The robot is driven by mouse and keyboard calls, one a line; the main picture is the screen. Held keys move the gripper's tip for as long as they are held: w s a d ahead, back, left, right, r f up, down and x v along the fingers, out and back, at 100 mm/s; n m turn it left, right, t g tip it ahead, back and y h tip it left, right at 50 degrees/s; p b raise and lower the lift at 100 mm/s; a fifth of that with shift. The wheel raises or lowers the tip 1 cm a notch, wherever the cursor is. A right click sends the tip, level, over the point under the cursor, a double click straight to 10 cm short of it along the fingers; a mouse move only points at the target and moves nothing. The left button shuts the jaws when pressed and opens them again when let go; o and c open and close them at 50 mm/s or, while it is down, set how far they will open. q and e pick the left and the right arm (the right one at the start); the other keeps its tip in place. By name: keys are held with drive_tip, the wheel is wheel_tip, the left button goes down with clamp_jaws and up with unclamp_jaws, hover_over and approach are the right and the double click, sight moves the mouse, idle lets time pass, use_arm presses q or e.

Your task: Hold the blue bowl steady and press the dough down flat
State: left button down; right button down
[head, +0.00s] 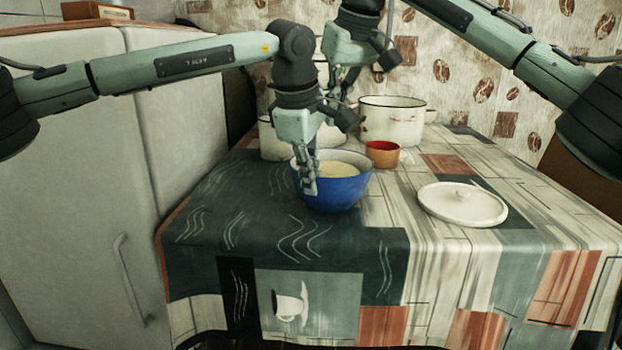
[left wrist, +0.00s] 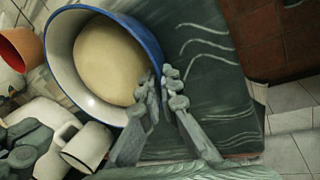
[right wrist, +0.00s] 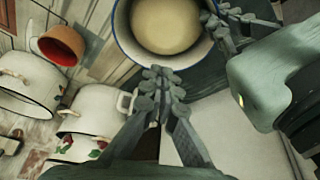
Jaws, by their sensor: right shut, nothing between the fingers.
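The blue bowl (head: 340,195), white inside, stands upright on the table. A smooth, pale, rounded dough (head: 343,168) lies in it and shows whole in the left wrist view (left wrist: 110,62). My left gripper (head: 309,188) is at the bowl's left rim, pointing down. In the left wrist view its fingers (left wrist: 162,76) straddle the rim, one inside and one outside, closed on it. My right gripper (right wrist: 162,76) is shut and empty, above and behind the bowl; its tips are apart from the dough. In the head view the arms partly hide it.
A small orange-red cup (head: 383,153) stands just right of the bowl. White enamel pots (head: 392,120) stand behind, one partly hidden by my left arm. A white lid (head: 462,204) lies to the right. The table's front is clear. A pale cabinet (head: 70,200) stands left.

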sight(331, 167)
drive_tip(key=shift+f, duration=3)
drive_tip(key=shift+f, duration=0.8)
use_arm(q)
drive_tip(key=shift+d+r, duration=0.1)
drive_tip(key=shift+r, duration=0.05)
use_arm(e)
drive_tip(key=shift+s+a+f, duration=0.1)
drive_tip(key=shift+a+f, duration=0.05)
drive_tip(key=shift+f, duration=1.6)
drive_tip(key=shift+r, duration=0.1)
drive_tip(key=shift+a+r, duration=0.15)
drive_tip(key=shift+r, duration=1.55)
drive_tip(key=shift+d+r, duration=0.15)
drive_tip(key=shift+r, duration=1.1)
drive_tip(key=shift+d+r, duration=0.1)
drive_tip(key=shift+r, duration=1.15)
use_arm(q)
drive_tip(key=c, duration=1.6)
unclamp_jaws()
drive_tip(key=shift+c, duration=0.2)
